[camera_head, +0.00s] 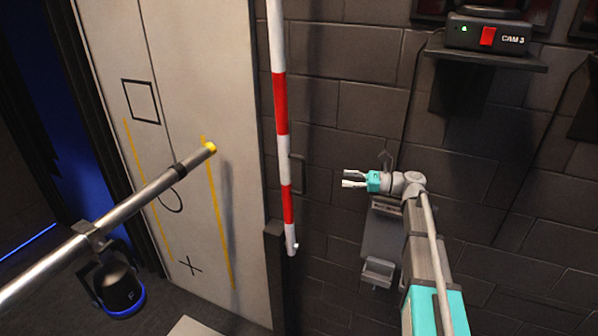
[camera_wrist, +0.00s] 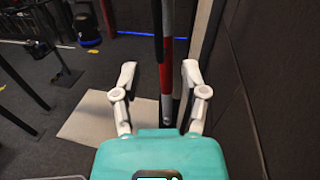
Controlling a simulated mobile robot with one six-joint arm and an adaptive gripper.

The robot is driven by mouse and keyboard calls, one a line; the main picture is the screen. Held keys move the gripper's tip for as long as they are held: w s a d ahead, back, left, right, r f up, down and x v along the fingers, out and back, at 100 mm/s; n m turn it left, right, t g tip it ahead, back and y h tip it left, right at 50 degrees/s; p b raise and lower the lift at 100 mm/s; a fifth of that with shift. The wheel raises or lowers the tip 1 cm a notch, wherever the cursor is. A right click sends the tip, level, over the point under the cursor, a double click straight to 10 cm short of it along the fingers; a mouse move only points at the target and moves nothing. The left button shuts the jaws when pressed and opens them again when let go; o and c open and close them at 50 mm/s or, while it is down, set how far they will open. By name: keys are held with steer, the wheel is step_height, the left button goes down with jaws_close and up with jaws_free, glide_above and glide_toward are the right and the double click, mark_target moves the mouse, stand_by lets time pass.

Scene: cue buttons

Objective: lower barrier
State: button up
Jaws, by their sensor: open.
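The barrier pole (camera_head: 281,110), striped red and white, stands nearly upright in the head view, its lower end at a dark post (camera_head: 275,262). A dark bracket-shaped handle (camera_head: 297,172) shows beside the pole. My gripper (camera_head: 346,180) is open and empty, to the right of the pole and pointing left toward it. In the wrist view the pole (camera_wrist: 166,80) appears between the two open fingers (camera_wrist: 158,78), beyond them. A dark upright bar (camera_wrist: 158,30) partly covers the pole there. I see no contact between fingers and pole.
A shelf with a black CAM 3 box (camera_head: 487,36) is on the brick wall at upper right. A grey box (camera_head: 381,240) is on the wall below my gripper. A metal rail (camera_head: 110,215) with a lamp (camera_head: 116,287) crosses the left. A pale panel (camera_head: 190,120) stands behind.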

steer(key=shift+a, duration=0.1)
glide_above(303, 192)
steer(key=shift+w, duration=0.35)
stand_by(0.6)
jaws_close()
steer(key=shift+a, duration=0.1)
steer(key=shift+s, duration=0.15)
stand_by(0.4)
